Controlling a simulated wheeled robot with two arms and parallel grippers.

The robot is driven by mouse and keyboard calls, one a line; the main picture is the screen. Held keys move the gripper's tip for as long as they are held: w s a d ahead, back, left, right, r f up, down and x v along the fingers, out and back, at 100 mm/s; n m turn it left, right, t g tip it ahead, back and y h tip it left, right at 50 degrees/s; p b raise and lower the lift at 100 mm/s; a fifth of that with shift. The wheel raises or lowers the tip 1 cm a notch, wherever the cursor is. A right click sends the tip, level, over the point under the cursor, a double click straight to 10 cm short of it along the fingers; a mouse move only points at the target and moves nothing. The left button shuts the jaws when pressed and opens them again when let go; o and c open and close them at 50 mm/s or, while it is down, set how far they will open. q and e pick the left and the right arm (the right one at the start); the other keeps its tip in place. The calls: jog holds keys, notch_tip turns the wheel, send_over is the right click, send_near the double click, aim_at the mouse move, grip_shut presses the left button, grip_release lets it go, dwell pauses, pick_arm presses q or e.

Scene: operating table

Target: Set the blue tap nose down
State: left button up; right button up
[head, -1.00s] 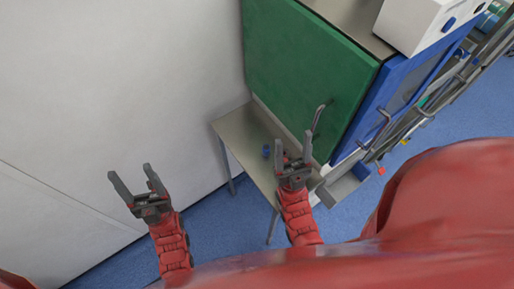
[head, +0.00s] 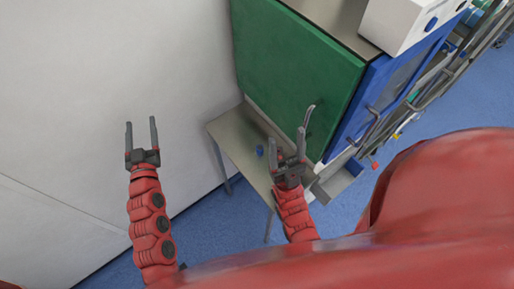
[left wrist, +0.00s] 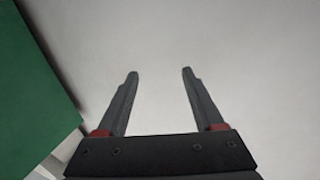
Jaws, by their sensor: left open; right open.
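A small blue object (head: 259,151), likely the blue tap, sits on the narrow metal table (head: 228,133) below the green door in the head view. It is too small to tell which way its nose points. My right gripper (head: 287,146) is open and empty, just right of the blue object in the picture. My left gripper (head: 141,130) is open and empty in front of the pale wall, well left of the table. In the left wrist view its two fingers (left wrist: 160,75) stand apart with only pale wall between them.
A blue cabinet (head: 378,88) and a white box (head: 408,22) are to the right. A grey tray (head: 338,180) is right of my right gripper. The pale wall (head: 110,60) fills the left.

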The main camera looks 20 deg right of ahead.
pick_arm(q)
jog(key=s+d+f+m+g+h, duration=0.2)
jog(key=d+f+m+g+h, duration=0.15)
jog(key=d, duration=0.45)
jog(key=m+g+h+b, duration=0.5)
jog(key=m+g, duration=0.3)
jog(key=g, duration=0.2)
send_near(257, 150)
jog(key=p+x, duration=0.2)
jog(key=x, duration=0.1)
jog(key=shift+w+d+f+y+p, duration=0.1)
jog(key=shift+d+y+p, duration=0.15)
jog(key=shift+d+p, duration=0.15)
jog(key=shift+w+d+f, duration=0.3)
jog(key=shift+d+f, duration=0.05)
jog(key=shift+f, duration=0.05)
jog(key=shift+w+d+f+p, duration=0.1)
jog(key=shift+d+f+p, duration=0.05)
jog(key=shift+d+p, duration=0.25)
jog(key=p+x, duration=0.2)
jog(key=x, duration=0.1)
jog(key=shift+w+d+f, duration=0.15)
jog(key=shift+w+d, duration=0.05)
jog(key=shift+d, duration=0.05)
jog(key=shift+w+d+f, duration=0.1)
jog(key=shift+d+f, duration=0.1)
jog(key=shift+f, duration=0.2)
grip_shut()
